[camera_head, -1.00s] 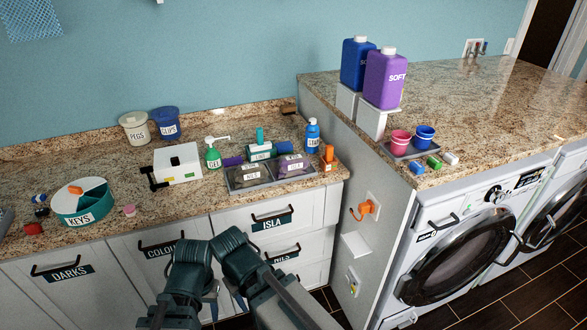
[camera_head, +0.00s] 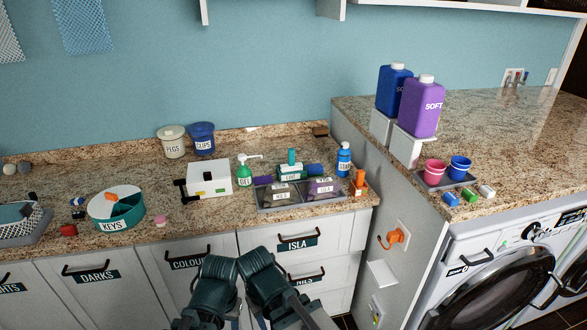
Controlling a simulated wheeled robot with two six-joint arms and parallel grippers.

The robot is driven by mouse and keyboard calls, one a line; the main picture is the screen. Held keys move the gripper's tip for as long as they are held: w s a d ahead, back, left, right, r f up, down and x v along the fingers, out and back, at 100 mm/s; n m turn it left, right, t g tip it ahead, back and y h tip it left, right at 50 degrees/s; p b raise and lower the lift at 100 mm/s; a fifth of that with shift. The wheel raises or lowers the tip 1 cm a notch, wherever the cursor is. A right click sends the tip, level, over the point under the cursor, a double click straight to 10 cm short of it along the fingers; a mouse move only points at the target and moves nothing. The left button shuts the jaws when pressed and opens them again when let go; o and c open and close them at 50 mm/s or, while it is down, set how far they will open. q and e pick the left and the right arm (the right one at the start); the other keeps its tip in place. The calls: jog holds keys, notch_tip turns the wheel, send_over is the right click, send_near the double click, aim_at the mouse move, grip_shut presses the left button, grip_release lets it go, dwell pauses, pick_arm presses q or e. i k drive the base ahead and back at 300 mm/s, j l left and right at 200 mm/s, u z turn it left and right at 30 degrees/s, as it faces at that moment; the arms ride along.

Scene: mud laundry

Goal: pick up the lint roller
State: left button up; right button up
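I cannot single out the lint roller with certainty. An orange-topped item (camera_head: 359,181) stands at the right end of the lower counter, beside a blue bottle (camera_head: 344,159). A teal upright piece (camera_head: 291,157) and a dark blue roll-like piece (camera_head: 314,170) sit behind the grey divided tray (camera_head: 266,207); their exact shapes are too small to tell. My two dark teal arms show at the bottom centre, in front of the drawers and well short of these items. No gripper fingers can be made out.
A white box with a black handle (camera_head: 209,179), a green pump bottle (camera_head: 244,172) and a round KEYS container (camera_head: 117,212) stand on the lower counter. The raised counter at right holds a purple SOFT jug (camera_head: 422,106) and small buckets (camera_head: 435,172). Washing machines (camera_head: 500,277) stand below it.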

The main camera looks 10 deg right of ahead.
aim_at(292, 166)
jog(key=i+l, duration=0.35)
jog(key=i, duration=0.2)
jog(key=i+l, duration=0.35)
jog(key=i, duration=0.2)
